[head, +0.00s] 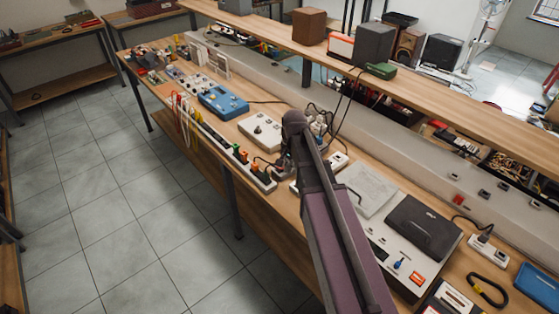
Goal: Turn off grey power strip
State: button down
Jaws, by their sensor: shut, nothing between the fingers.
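A long pale power strip (213,135) lies along the front edge of the workbench, with green, orange and dark plugs in its near half. A shorter light grey power strip (489,254) lies at the right, with a dark plug and cable at its upper end. I cannot tell which is the grey one meant, and no switch state is readable. My gripper (284,165) is small and dark at the end of my arm, shut and empty. It is beside the near end of the long strip; I cannot tell if it touches anything. My arm hides part of the bench.
A blue device (222,102) and a white box (261,130) stand behind the long strip. A black case (424,227) lies on a pale device to the right. A raised shelf (420,92) with speakers runs along the back. The tiled floor (130,215) at left is clear.

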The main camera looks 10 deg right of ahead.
aim_at(279, 169)
jog(key=w+d+r+m+y+p, duration=0.1)
jog(key=w+r+m+p, duration=0.3)
jog(key=w, duration=0.8)
jog(key=shift+w+r+m, duration=0.25)
jog(key=shift+r+m, duration=0.15)
jog(key=shift+m, duration=0.4)
jog(key=shift+f, duration=0.15)
jog(key=f+b, duration=0.4)
jog(key=a+f+b, duration=0.1)
jog(key=f+b, duration=0.4)
jog(key=s+a+f+b, duration=0.1)
jog(key=f+b, duration=0.3)
jog(key=b, duration=0.1)
jog(key=shift+s+f, duration=0.1)
jog(key=shift+f, duration=0.2)
jog(key=shift+d, duration=0.15)
